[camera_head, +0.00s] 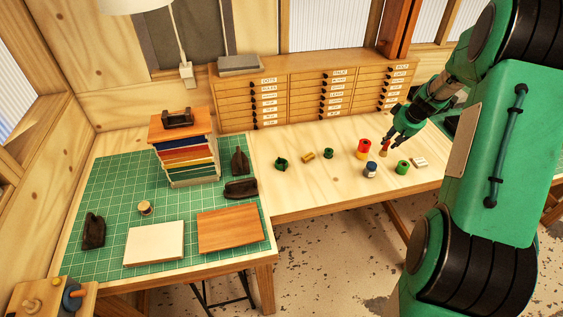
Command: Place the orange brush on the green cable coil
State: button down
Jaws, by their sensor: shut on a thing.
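My gripper (386,145) points down over the right part of the wooden bench. It is shut on a small orange-brown thing, which I take to be the orange brush (383,153). The fingers partly cover the brush, and I cannot tell whether its lower end touches the bench. A bright green ring-like roll (402,168) stands just right of and nearer than the gripper; it may be the green cable coil. Two darker green round things, one on the left (281,163) and one near the middle (328,153), are also coil-like. Nothing visible lies on the bright green one.
A red-and-yellow cylinder (364,149) stands close left of the gripper, and a blue jar (371,170) stands in front. A pale block (419,163) lies to the right. A gold roll (308,155) lies left. Drawer cabinets (290,94) line the back. The bench's front strip is clear.

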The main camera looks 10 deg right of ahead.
jog(key=a+n+y, duration=0.2)
jog(key=a+n, duration=0.3)
jog(key=a, duration=3.5)
jog(key=shift+w+d+f+p, duration=0.1)
jog(key=shift+w+f+p, duration=0.1)
jog(key=shift+f, duration=1.1)
jog(key=shift+w+f+p, duration=0.1)
jog(key=shift+f+p, duration=0.05)
jog(key=shift+f, duration=1.1)
jog(key=w+f+p, duration=0.1)
jog(key=w+p, duration=0.2)
jog(key=w, duration=1.3)
jog(key=shift+d+f+p, duration=0.15)
jog(key=shift+f+p, duration=0.05)
jog(key=shift+p, duration=0.2)
jog(key=shift+f+p, duration=0.35)
jog(key=shift+f, duration=1.4)
